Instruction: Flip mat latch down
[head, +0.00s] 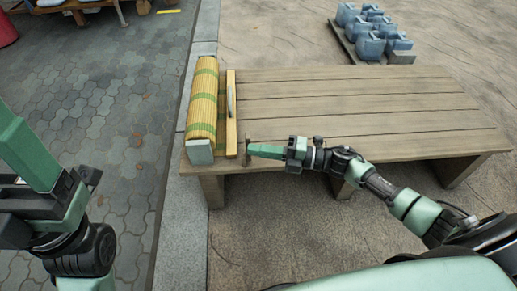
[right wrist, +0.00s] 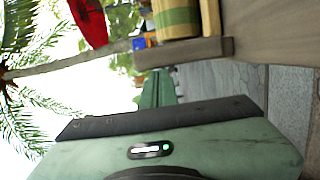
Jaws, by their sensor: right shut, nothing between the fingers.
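A rolled yellow-and-green striped mat (head: 203,105) lies at the left end of the wooden bench. A light wooden bar (head: 231,125) with a dark metal piece (head: 230,100) runs along its right side. A small brown upright piece (head: 247,152), possibly the latch, stands at the bench's front edge. My right gripper (head: 252,150) is shut and empty, its tip at or very near this piece; contact is unclear. The right wrist view shows the green fingers (right wrist: 157,88) below a brown wooden piece (right wrist: 185,52) and the mat (right wrist: 178,18). My left gripper (head: 30,150) is off the bench, its opening unclear.
The bench top (head: 350,110) is bare right of the bar. Blue-grey jugs (head: 372,35) stand on a tray behind the bench. A stone kerb (head: 180,220) and grey paving (head: 110,110) lie left of the bench. A red object (head: 6,30) is at the far left.

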